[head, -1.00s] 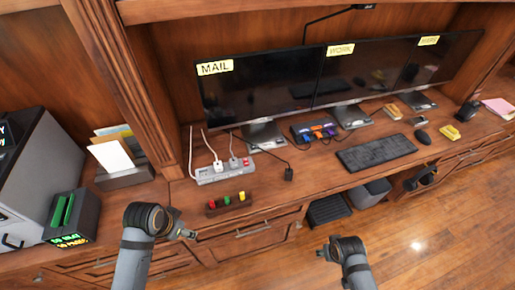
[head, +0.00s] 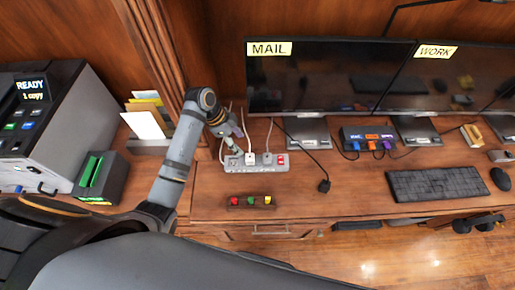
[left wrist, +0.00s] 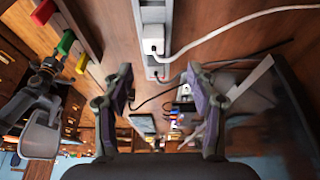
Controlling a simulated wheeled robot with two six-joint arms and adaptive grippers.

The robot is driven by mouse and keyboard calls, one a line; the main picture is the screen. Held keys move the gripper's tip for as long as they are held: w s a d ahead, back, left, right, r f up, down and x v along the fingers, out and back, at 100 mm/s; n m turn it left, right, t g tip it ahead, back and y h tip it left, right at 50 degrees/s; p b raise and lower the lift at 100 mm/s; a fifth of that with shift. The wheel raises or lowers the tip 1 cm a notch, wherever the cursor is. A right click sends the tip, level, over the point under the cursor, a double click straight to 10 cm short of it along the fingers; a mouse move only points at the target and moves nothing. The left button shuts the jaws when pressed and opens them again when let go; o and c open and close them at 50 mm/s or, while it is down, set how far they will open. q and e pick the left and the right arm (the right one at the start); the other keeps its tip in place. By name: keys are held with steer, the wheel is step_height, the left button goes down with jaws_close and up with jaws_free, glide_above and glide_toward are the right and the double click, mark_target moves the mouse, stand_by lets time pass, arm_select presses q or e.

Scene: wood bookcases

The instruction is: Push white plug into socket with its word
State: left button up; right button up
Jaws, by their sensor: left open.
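The grey power strip (head: 226,173) lies on the desk below the MAIL monitor. A white plug (head: 250,158) sits on it; the left wrist view shows this plug (left wrist: 153,40) with its white cable running right. A grey plug (head: 267,158) is beside it, and another cable enters at the strip's left end. Any words on the sockets are too small to read. My left gripper (head: 240,150) is over the strip's left part, close to the white plug. In the left wrist view its fingers (left wrist: 158,82) are apart and empty. What looks like my right gripper (left wrist: 47,72) shows at the left there.
A holder with red, green and yellow pieces (head: 232,202) is in front of the strip. A loose black plug (head: 324,186) lies right. The hub (head: 352,133), keyboard (head: 438,184) and monitors are further right. The printer (head: 60,140) stands left.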

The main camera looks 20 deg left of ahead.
mark_target(248, 157)
arm_select(q)
steer(key=f, duration=0.1)
steer(key=d+f, duration=0.1)
steer(key=f, duration=0.1)
steer(key=s+d+f, duration=0.1)
steer(key=shift+f+p, duration=0.25)
steer(key=shift+p, duration=0.1)
steer(key=shift+w+f, duration=0.1)
steer(key=shift+w, duration=0.1)
steer(key=shift+f+p, duration=0.25)
steer(key=shift+p, duration=0.05)
steer(key=x, duration=0.3)
steer(key=shift+s+d+f+p, duration=0.1)
steer(key=shift+f+p, duration=0.15)
steer(key=shift+p, duration=0.1)
steer(key=shift+w+f, duration=0.25)
steer(key=shift+f, duration=0.15)
steer(key=shift+s+r, duration=0.1)
steer(key=shift+s, duration=0.05)
steer(key=c, duration=0.4)
jaws_close()
arm_select(e)
steer(key=shift+s+r, duration=0.3)
steer(key=shift+r, duration=0.25)
steer(key=shift+s+r, duration=0.25)
steer(key=shift+r, duration=0.3)
